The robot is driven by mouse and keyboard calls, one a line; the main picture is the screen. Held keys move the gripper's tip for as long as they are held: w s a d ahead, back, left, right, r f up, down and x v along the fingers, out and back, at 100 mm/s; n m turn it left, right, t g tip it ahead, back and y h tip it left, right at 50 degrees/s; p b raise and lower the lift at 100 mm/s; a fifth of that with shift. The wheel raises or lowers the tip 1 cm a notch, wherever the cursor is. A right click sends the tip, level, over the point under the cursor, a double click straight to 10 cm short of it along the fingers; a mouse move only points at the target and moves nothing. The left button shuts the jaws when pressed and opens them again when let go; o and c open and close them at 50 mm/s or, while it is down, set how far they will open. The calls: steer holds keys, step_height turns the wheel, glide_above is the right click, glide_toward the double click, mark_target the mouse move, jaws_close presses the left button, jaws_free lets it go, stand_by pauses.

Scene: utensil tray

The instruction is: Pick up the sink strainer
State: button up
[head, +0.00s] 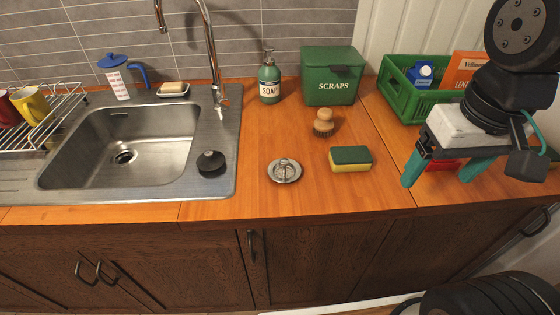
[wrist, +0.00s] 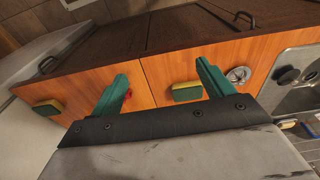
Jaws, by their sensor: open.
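The sink strainer (head: 284,170) is a round metal basket with a wide rim. It lies on the wooden counter, right of the sink and left of a yellow and green sponge. It also shows in the wrist view (wrist: 238,75), just right of my right-hand finger there. My gripper (head: 444,172) has teal fingers. It is at the right of the head view, well to the right of the strainer and over the counter's right part. The fingers are spread wide with nothing held between them. In the wrist view my gripper (wrist: 160,90) shows the same open gap.
The sponge (head: 350,159) lies between the strainer and my gripper. A wooden brush (head: 323,123), soap bottle (head: 269,78) and green scraps bin (head: 332,76) stand behind. A black stopper (head: 211,163) is at the sink's (head: 140,104) edge. A green crate (head: 402,89) stands behind my gripper.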

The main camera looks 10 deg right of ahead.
steer(key=shift+o, duration=1.2)
steer(key=w+a+m, duration=0.1)
steer(key=w+a, duration=0.3)
steer(key=w, duration=0.4)
steer(key=shift+a, duration=0.4)
steer(key=m+g, duration=0.1)
steer(key=m, duration=0.2)
glide_above(284, 160)
steer(key=f, duration=0.7)
steer(key=shift+s+d+f, duration=0.1)
steer(key=shift+d, duration=0.2)
steer(key=f, duration=0.7)
steer(key=shift+a+f, duration=0.1)
steer(key=shift+a, duration=0.2)
steer(key=shift+f, duration=0.25)
steer(key=c, duration=1.1)
